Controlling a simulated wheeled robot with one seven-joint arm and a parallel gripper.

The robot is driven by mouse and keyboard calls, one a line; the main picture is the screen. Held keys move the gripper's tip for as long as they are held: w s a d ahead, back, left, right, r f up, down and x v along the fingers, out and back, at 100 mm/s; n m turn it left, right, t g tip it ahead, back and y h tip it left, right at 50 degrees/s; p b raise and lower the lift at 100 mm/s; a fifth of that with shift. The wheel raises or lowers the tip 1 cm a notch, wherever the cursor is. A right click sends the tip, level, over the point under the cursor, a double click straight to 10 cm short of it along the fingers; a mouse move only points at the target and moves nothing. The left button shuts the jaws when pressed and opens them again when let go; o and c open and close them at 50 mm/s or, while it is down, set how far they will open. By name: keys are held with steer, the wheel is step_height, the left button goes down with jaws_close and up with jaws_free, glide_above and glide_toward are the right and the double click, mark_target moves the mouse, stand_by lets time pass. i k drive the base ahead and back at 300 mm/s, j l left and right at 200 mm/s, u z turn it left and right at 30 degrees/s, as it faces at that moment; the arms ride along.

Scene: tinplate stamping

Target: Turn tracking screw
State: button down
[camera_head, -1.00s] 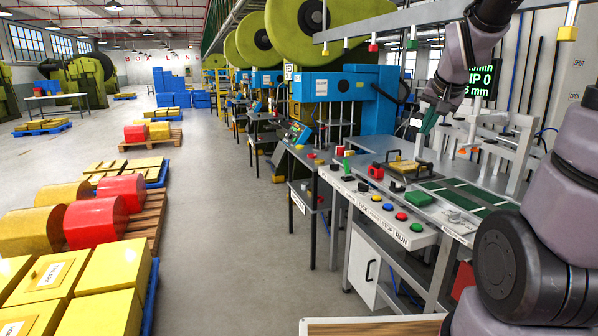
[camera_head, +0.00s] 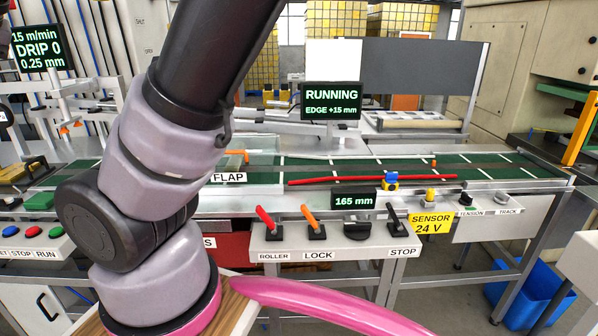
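The tracking screw (camera_head: 501,198) is a small grey knob above the label TRACK, on the white panel at the right of the conveyor front. Its turn position is too small to tell. A similar knob (camera_head: 466,199) sits to its left above the label TENSION. The green belt (camera_head: 510,170) runs across behind them. A display (camera_head: 333,101) reads RUNNING, EDGE +15 mm. My arm rises at the left and leaves the picture at the top; my gripper is not in view.
A yellow SENSOR 24 V label (camera_head: 431,222), a STOP lever (camera_head: 396,218) and red and orange levers labelled ROLLER and LOCK line the front. A 165 mm display (camera_head: 353,199) stands above them. A blue bin (camera_head: 528,290) is below right. A pink curved shape (camera_head: 330,300) crosses the foreground.

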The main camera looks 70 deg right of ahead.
mark_target(501, 198)
steer(key=z, duration=3.95)
